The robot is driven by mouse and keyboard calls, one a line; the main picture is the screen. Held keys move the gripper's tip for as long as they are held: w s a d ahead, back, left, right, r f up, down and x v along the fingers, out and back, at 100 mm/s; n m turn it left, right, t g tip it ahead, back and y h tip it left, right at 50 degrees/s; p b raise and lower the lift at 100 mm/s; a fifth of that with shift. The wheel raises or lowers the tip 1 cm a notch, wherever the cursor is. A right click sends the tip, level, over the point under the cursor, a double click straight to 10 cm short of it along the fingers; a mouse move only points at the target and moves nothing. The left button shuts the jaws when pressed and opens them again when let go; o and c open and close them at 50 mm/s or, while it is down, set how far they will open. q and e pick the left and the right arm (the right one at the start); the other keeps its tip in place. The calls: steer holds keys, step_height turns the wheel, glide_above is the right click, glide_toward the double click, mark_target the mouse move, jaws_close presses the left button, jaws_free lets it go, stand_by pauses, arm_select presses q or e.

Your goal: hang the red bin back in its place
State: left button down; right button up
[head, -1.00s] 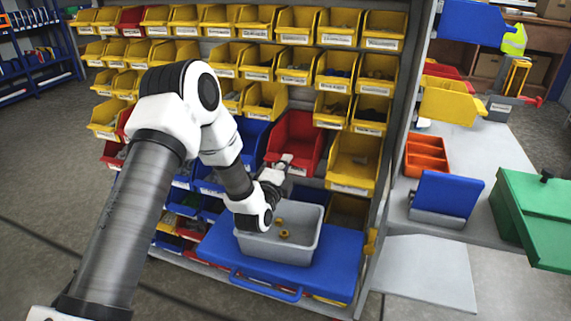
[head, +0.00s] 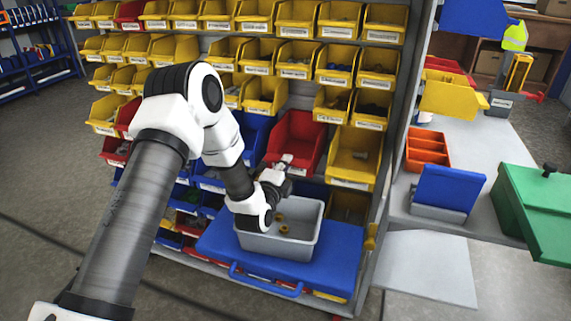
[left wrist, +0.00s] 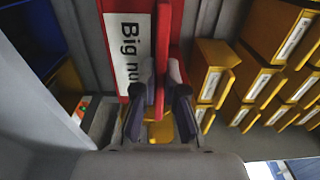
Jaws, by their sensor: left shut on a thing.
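The red bin (head: 300,136) is at the rack, between a blue bin on its left and a large yellow bin on its right. My left gripper (head: 287,161) is at the bin's front edge. In the left wrist view its fingers (left wrist: 159,98) are shut on a red wall of the bin (left wrist: 163,40), next to a white label (left wrist: 127,50) reading "Big nu", partly hidden. The bin's back is hidden, so I cannot tell whether it hangs on the rack. My right gripper is not in view.
A grey tote (head: 275,243) with a few brass-coloured pieces stands on a blue platform (head: 340,270) below the gripper. The large yellow bin (head: 352,160) is close on the right. Rows of yellow bins fill the rack above. A workbench (head: 480,150) stands at the right.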

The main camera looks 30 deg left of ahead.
arm_select(q)
steer(key=c, duration=1.2)
jaws_free()
steer(key=v, duration=1.2)
steer(key=shift+r, duration=0.1)
steer(key=shift+s+d, duration=0.1)
